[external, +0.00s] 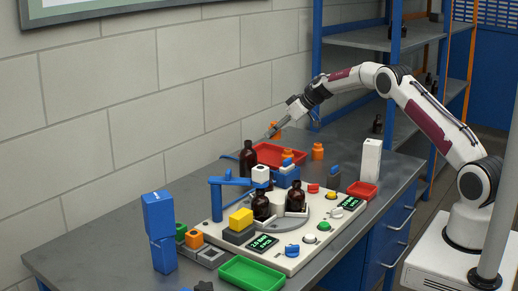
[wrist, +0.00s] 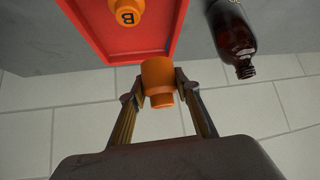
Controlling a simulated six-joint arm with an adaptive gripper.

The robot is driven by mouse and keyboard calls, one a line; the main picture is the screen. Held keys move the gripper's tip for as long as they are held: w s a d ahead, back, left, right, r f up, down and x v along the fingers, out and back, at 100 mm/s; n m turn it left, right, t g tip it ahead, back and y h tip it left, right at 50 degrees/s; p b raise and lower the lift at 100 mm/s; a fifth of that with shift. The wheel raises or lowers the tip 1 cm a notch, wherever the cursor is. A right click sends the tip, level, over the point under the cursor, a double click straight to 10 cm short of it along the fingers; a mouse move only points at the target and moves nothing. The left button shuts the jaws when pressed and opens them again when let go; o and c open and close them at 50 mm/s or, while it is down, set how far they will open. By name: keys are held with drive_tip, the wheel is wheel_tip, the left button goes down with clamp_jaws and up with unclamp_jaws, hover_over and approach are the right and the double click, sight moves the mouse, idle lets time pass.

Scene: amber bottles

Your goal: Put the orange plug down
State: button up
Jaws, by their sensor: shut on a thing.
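My gripper (external: 272,134) is at the back of the bench, above the red tray (external: 268,149). In the wrist view my gripper (wrist: 158,88) is shut on an orange plug (wrist: 160,72), with one finger on each side of it. The held plug (external: 275,127) is small and partly hidden by the fingers in the external view. In the wrist view it overlaps the edge of the red tray (wrist: 82,40). I cannot tell its height above the tray. A second orange plug (wrist: 127,16), marked B, shows within the tray's outline.
A dark amber bottle (external: 248,160) stands left of the tray, also in the wrist view (wrist: 234,38). Another orange plug (external: 317,152) stands to the tray's right. A white board (external: 289,260) with bottles and a blue arm (external: 232,182) lies in front. The block wall is close behind.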

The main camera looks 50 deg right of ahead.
drive_tip(key=shift+m+h, duration=0.3)
drive_tip(key=shift+m, duration=0.1)
drive_tip(key=shift+w+d+f, duration=0.2)
drive_tip(key=shift+w+d, duration=0.55)
drive_tip(key=shift+w, duration=0.2)
drive_tip(key=shift+w+d+f, duration=0.15)
drive_tip(key=shift+w+d, duration=0.55)
drive_tip(key=shift+w, duration=0.2)
hover_over(264, 160)
drive_tip(key=s, duration=0.3)
drive_tip(key=shift+d+f, duration=0.2)
drive_tip(key=shift+f, duration=1.4)
drive_tip(key=shift+d+f, duration=0.15)
drive_tip(key=shift+f, duration=1.4)
drive_tip(key=shift+f, duration=1.9)
drive_tip(key=shift+f, duration=0.1)
